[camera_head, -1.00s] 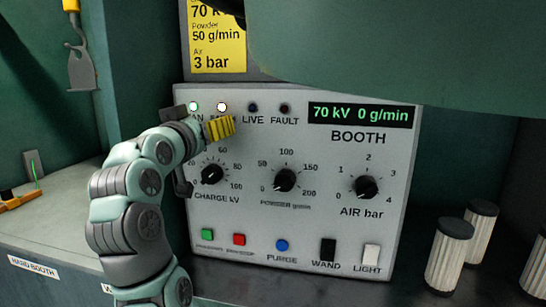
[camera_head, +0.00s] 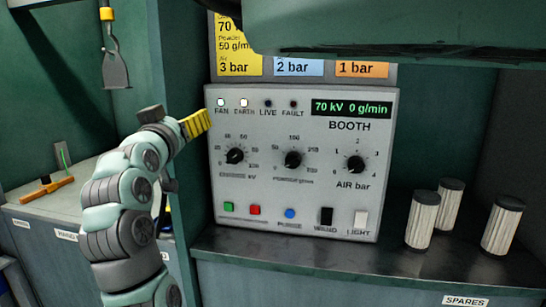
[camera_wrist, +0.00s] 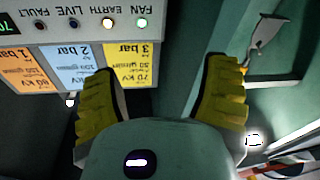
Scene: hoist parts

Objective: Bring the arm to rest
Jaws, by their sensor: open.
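My gripper (camera_head: 196,123) has yellow ribbed fingers and is raised at the upper left edge of the booth control panel (camera_head: 222,180). In the wrist view my gripper (camera_wrist: 158,95) shows its two yellow fingers spread well apart with nothing between them. The arm is bent, rising from the bottom left of the head view. The panel's display reads 70 kV 0 g/min, and the FAN and EARTH lamps are lit. In the wrist view the panel (camera_wrist: 75,22) appears upside down at the top left.
Yellow, blue and orange setting cards (camera_head: 298,67) hang above the panel. Several ribbed white filters (camera_head: 420,222) stand on the shelf at right. A hanging tool (camera_head: 115,68) is at upper left. An orange-handled tool (camera_head: 42,189) lies on the left bench.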

